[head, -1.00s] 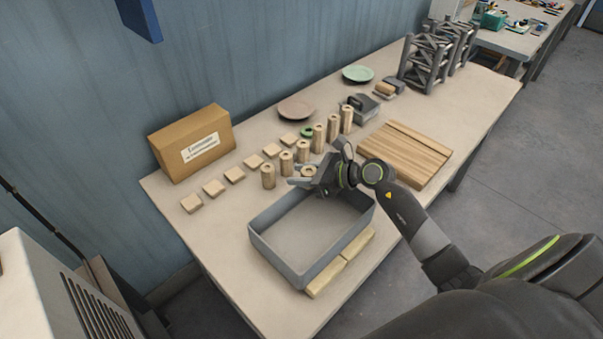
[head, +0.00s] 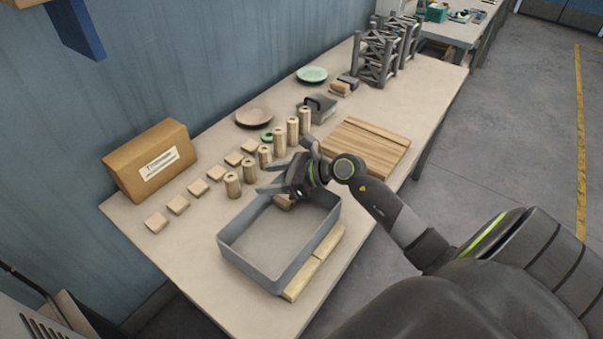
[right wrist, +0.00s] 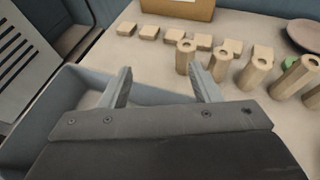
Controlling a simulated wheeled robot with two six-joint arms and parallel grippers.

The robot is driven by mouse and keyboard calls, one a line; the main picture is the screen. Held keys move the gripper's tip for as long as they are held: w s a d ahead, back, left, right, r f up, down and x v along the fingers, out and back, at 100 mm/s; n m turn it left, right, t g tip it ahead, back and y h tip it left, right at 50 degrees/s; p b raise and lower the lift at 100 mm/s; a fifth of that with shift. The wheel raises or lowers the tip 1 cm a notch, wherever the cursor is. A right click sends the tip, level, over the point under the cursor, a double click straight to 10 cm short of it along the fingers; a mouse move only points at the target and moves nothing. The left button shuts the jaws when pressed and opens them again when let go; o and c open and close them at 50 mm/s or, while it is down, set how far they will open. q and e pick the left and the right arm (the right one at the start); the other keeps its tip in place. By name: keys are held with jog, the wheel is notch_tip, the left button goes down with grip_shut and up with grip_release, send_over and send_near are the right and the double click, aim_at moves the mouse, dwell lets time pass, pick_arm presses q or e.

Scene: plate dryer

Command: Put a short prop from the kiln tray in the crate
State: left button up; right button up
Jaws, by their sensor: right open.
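The crate (head: 233,253) is a grey open box near the front of the table; its wall also shows in the right wrist view (right wrist: 32,125). A tan piece (head: 284,203), apparently a short prop, lies inside its far end, partly hidden by my right gripper. My right gripper (head: 263,179) is open above the crate's far rim, with nothing between its fingers in the right wrist view (right wrist: 163,88). Several short wooden props with holes stand upright beyond it, the nearest (head: 232,185) also in the right wrist view (right wrist: 185,58). I cannot make out a kiln tray under them. My left gripper is out of view.
Taller props (head: 293,132) continue the row. Square tan blocks (head: 198,188) lie beside it, near a cardboard box (head: 150,165). A slatted wooden board (head: 365,150) lies to the right, and pale blocks (head: 305,270) sit against the crate's right side.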

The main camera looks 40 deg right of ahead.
jog(key=b+v, duration=0.2)
jog(key=v, duration=0.8)
dwell(0.3)
